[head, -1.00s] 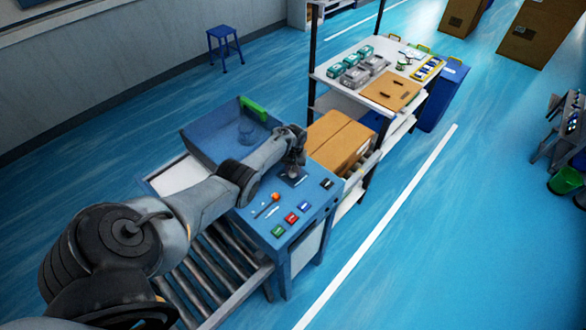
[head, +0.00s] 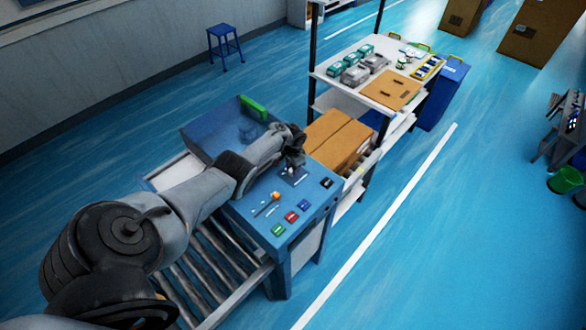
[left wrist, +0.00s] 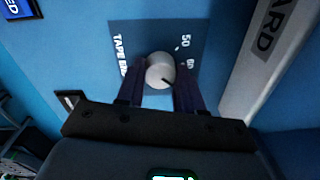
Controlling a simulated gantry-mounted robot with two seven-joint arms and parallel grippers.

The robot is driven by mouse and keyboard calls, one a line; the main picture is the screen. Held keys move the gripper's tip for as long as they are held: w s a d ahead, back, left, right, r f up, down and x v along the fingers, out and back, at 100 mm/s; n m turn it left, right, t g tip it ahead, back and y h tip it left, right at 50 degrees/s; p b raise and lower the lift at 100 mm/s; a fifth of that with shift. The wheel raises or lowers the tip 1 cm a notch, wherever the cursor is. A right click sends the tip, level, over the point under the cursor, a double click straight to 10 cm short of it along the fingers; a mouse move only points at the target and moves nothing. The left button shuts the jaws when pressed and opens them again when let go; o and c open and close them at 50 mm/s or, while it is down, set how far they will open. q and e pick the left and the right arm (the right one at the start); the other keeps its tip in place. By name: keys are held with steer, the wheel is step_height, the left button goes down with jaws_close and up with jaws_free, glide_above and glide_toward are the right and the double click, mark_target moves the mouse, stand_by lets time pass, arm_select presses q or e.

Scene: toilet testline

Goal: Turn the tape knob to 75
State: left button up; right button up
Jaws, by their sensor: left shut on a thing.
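The tape knob (left wrist: 160,70) is a round grey-white knob with a dark pointer line, seen in the left wrist view on a dark label plate (left wrist: 140,35). The plate carries the words "TAPE" and the numbers 50 and 60; other marks are hidden by my fingers. The pointer line slants toward the lower right in that view. My left gripper (left wrist: 160,97) has a finger on each side of the knob and is shut on it. In the head view my left gripper (head: 293,164) is over the far part of the blue control panel (head: 250,222). My right gripper is out of view.
The panel also has an orange knob (head: 275,196) and green (head: 279,230), red (head: 291,217), blue (head: 305,205) and black (head: 327,183) buttons. A shelf with cardboard boxes (head: 340,140) stands close behind the panel. Rollers (head: 205,280) lie in front.

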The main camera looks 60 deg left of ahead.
arm_select(q)
steer(key=shift+m, duration=0.5)
steer(key=o, duration=1)
steer(key=shift+o, duration=0.2)
steer(key=shift+r+p, duration=0.4)
steer(key=shift+r, duration=0.2)
step_height(320, 180, up, 10)
steer(key=p, duration=0.4)
steer(key=shift+d+f, duration=0.2)
steer(key=shift+d, duration=0.05)
steer(key=shift+f, duration=0.1)
